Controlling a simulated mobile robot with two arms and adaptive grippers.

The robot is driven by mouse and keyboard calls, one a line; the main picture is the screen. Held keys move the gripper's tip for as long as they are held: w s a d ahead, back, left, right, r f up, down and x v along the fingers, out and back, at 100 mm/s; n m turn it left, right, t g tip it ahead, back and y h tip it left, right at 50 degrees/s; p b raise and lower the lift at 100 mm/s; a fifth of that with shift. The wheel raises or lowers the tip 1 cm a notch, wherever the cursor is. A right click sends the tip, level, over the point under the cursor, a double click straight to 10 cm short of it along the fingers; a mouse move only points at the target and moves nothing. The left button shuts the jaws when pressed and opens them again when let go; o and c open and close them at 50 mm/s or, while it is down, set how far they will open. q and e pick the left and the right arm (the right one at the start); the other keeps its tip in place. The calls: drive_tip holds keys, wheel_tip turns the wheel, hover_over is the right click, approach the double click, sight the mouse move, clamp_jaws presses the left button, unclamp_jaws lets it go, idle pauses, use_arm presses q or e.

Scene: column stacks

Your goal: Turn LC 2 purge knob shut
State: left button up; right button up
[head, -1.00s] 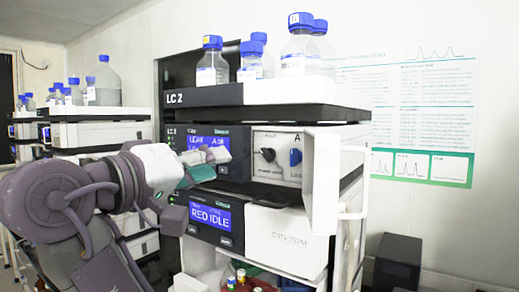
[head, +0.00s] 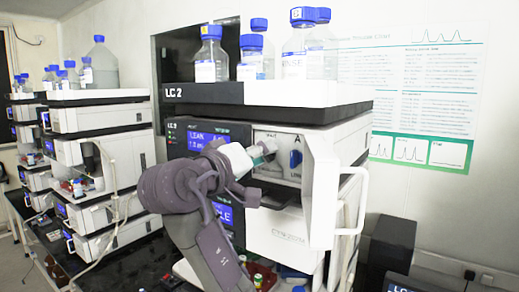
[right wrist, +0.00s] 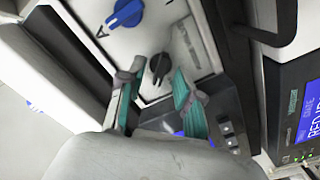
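The LC 2 unit has a white valve panel (right wrist: 190,45) with two knobs. A black pointer knob (right wrist: 159,68) shows in the right wrist view; its label is too small to read. A blue knob (right wrist: 125,13) sits beside it near the letter A, and also shows in the head view (head: 296,158). My right gripper (right wrist: 157,82) is open, its teal-padded fingers on either side of the black knob's near end. I cannot tell whether they touch it. In the head view my right gripper (head: 264,152) covers the black knob. My left gripper is out of view.
Blue-capped bottles (head: 211,58) stand on top of the LC 2 stack. A white open door with a handle (head: 350,205) juts out right of the panel. Another instrument stack (head: 105,120) stands at left. A dark box (head: 392,250) stands at right.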

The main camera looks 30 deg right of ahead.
clamp_jaws()
drive_tip(key=m+b, duration=0.6)
drive_tip(key=b, duration=0.2)
drive_tip(key=shift+s+f+m, duration=0.1)
drive_tip(key=shift+s+m, duration=0.05)
drive_tip(key=shift+m, duration=0.15)
drive_tip(key=shift+m+b, duration=0.75)
drive_tip(key=shift+m, duration=0.25)
drive_tip(key=shift+r, duration=0.2)
